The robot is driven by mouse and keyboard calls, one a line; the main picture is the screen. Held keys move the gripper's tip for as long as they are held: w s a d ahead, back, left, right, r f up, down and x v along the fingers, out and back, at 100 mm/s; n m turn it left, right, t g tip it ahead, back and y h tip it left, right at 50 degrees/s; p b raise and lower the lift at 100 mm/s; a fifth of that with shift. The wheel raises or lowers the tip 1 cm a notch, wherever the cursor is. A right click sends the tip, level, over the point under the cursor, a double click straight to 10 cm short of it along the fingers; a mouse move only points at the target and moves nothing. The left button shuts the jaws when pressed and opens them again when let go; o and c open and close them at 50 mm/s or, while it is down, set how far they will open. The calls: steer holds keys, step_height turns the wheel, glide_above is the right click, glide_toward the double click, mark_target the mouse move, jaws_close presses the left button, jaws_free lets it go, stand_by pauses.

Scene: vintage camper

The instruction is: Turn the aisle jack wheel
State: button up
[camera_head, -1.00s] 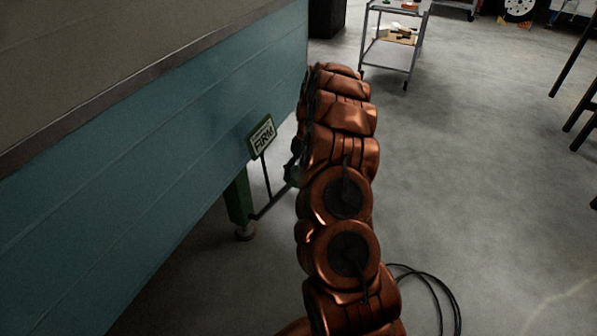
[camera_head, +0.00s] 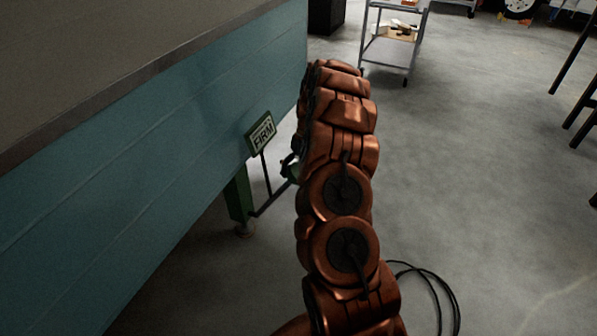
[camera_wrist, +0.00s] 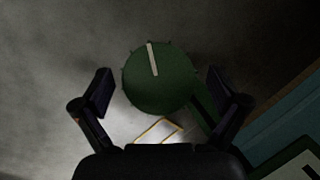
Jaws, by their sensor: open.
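The jack wheel (camera_wrist: 160,82) is a round dark green disc with small knobs on its rim and a pale stripe near its top. In the wrist view it lies between the two fingers of my gripper (camera_wrist: 160,92), which stands open with a gap on each side of the wheel. I cannot tell how far the fingertips are from it in depth.
The teal camper side (camera_head: 150,170) runs along the left. A grey cart (camera_head: 390,50) is at the back. A black cable (camera_head: 440,290) lies on the floor at right. Open floor spreads to the right.

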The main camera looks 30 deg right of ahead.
steer(key=v, duration=1.2)
stand_by(0.4)
steer(key=s+a+r+n+p, duration=0.1)
steer(key=s+a+r+p, duration=0.35)
steer(key=a+r, duration=0.3)
steer(key=s+a+r+p, duration=0.3)
steer(key=a+r+p, duration=0.25)
steer(key=r, duration=0.35)
steer(key=s+a+r+n+p, duration=0.1)
steer(key=s+a+r+p, duration=0.25)
steer(key=a+r, duration=0.5)
steer(key=s+a+r+h+p, duration=0.1)
steer(key=s+r+p, duration=0.3)
steer(key=s, duration=0.5)
steer(key=s+a+r+h+p, duration=0.1)
steer(key=s+a+r+p, duration=0.2)
steer(key=s+r+p, duration=0.2)
steer(key=s+a+r+h+p, duration=0.1)
steer(key=s+r+p, duration=0.3)
steer(key=s, duration=1)
steer(key=a+p, duration=0.1)
steer(key=p, duration=0.2)
steer(key=shift+r+m+g, duration=0.2)
steer(key=shift+m+g, duration=0.1)
steer(key=shift+g, duration=0.1)
